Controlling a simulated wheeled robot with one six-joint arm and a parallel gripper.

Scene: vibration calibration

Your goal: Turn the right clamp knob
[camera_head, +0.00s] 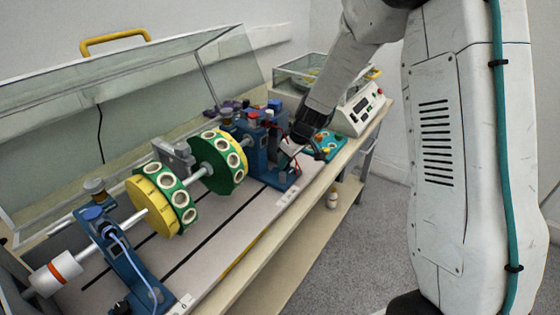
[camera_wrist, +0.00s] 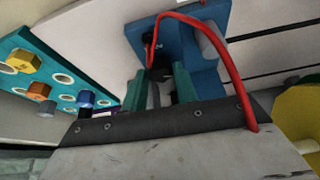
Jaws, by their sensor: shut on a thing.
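The right clamp knob (camera_wrist: 160,70) is a small black knob at the foot of a blue bearing stand, seen in the wrist view between my fingers. My gripper (camera_wrist: 160,86) has two dark green fingers, one on each side of the knob, and is shut on it. The blue stand (camera_wrist: 206,70) rises behind it, with a red cable (camera_wrist: 238,75) arching in front. In the head view my gripper (camera_head: 290,148) is at the front right of the right blue stand (camera_head: 263,165). The knob is hidden there by my gripper.
A shaft carries yellow and green discs (camera_head: 152,205) left of the stand. A second blue stand (camera_head: 135,275) is at the near left. A teal tray (camera_head: 332,143) with coloured fittings lies right of my gripper. A white control box (camera_head: 358,110) stands behind it.

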